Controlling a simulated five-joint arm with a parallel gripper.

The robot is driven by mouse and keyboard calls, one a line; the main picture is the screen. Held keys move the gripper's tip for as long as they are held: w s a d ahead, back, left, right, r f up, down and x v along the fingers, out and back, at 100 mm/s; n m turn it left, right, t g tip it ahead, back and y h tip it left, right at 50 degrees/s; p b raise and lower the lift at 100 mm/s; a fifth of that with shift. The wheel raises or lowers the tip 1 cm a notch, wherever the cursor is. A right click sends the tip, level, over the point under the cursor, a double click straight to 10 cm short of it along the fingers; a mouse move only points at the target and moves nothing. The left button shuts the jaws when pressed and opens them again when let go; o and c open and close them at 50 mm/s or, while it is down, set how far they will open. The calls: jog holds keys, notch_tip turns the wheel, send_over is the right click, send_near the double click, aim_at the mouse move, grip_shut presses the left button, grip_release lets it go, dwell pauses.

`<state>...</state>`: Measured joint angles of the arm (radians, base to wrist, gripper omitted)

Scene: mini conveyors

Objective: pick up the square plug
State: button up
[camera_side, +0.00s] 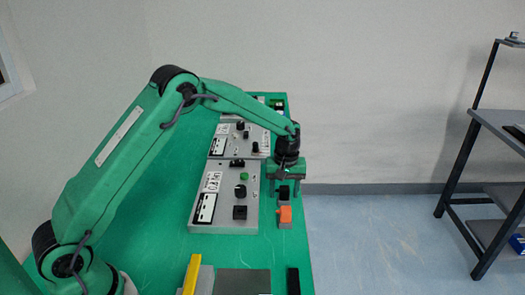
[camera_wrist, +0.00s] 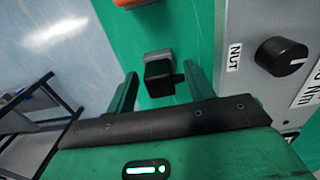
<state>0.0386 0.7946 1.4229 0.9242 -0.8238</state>
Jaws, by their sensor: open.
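My gripper (camera_side: 286,181) is at the right edge of the green table, pointing down. In the wrist view its two fingers (camera_wrist: 160,72) stand apart with a gap between them. A black block with a square face (camera_wrist: 159,80), which looks like the square plug, lies between the fingertips with green showing on both sides. A grey part shows behind it. In the side view the black block (camera_side: 284,195) is just below the gripper, partly hidden by it. I cannot tell its height against the fingertips.
An orange block (camera_side: 285,214) stands close in front of the black one; its edge shows in the wrist view (camera_wrist: 135,3). A grey control panel (camera_side: 222,217) with knobs is to the left. A yellow bar (camera_side: 191,275) lies nearer.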

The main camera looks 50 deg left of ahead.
aim_at(285, 188)
jog(key=shift+c, duration=0.4)
jog(key=c, duration=1)
jog(key=shift+r, duration=0.1)
jog(key=shift+r, duration=0.5)
notch_tip(285, 188, up, 3)
jog(key=shift+d+r, duration=0.1)
jog(key=shift+r, duration=0.05)
jog(key=s+d+r, duration=0.6)
jog(key=d, duration=0.3)
jog(key=shift+s+d+r, duration=0.2)
jog(key=shift+d+r, duration=0.05)
jog(key=shift+d, duration=0.05)
